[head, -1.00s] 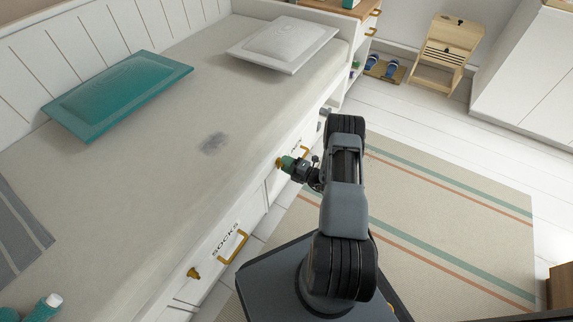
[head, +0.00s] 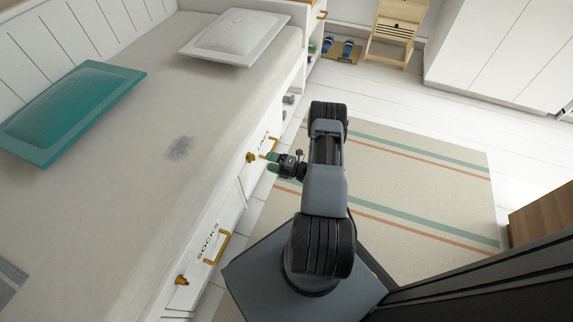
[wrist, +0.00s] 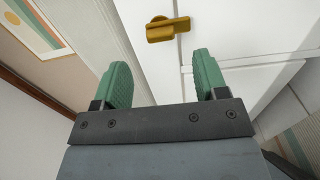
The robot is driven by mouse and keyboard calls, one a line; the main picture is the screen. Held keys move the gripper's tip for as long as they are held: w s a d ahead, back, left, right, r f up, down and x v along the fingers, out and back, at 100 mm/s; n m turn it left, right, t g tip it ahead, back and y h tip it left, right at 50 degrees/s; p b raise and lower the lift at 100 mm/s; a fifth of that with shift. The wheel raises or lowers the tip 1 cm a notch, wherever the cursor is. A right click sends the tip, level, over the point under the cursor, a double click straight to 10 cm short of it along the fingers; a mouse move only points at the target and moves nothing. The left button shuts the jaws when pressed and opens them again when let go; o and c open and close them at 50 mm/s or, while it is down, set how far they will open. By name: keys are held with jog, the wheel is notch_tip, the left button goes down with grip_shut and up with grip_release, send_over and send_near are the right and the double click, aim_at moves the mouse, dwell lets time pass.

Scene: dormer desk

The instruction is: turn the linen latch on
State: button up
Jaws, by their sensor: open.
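The linen latch is a small brass knob with a short lever (head: 251,157) on the white front of the bed's far drawer, whose lettering is partly hidden by my arm. In the wrist view the brass latch (wrist: 168,30) sits beyond the fingertips, its lever lying roughly across the picture. My gripper (head: 271,161) has green fingers and is just right of the latch, apart from it. In the wrist view my gripper (wrist: 162,66) is open, with nothing between its fingers.
Nearer, the socks drawer has a brass handle (head: 216,248) and its own brass latch (head: 182,280). A brass handle (head: 271,149) is close beyond my gripper. A striped rug (head: 420,190) covers open floor to the right. The bed (head: 110,220) fills the left.

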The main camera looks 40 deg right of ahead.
jog(key=p+v, duration=0.1)
jog(key=v, duration=0.6)
jog(key=shift+s+d, duration=0.1)
dwell(0.4)
jog(key=a+r+n+g+p, duration=0.55)
jog(key=r+n, duration=0.25)
jog(key=r, duration=0.5)
jog(key=w+a+r+n+g+y+p, duration=0.1)
jog(key=a+r+n+g+p, duration=0.45)
jog(key=r, duration=0.75)
jog(key=a+r+n+g+p, duration=0.3)
jog(key=r+n+p, duration=0.3)
jog(key=r+n, duration=0.6)
jog(key=s+a+r+n+t+h+p, duration=0.1)
jog(key=s+r+n+h+p, duration=0.2)
jog(key=r, duration=0.8)
jog(key=s+a+r+n+h+p, duration=0.2)
jog(key=s+r+n+h+p, duration=0.2)
jog(key=r+n+p, duration=0.4)
jog(key=s+a+r+n+t+h+p, duration=0.1)
jog(key=s+a+r+n+h+p, duration=0.1)
jog(key=r+n+p, duration=0.4)
jog(key=shift+s+r+n+t+h, duration=0.3)
jog(key=shift+s+r+n+h, duration=0.6)
jog(key=shift+r+n, duration=2.25)
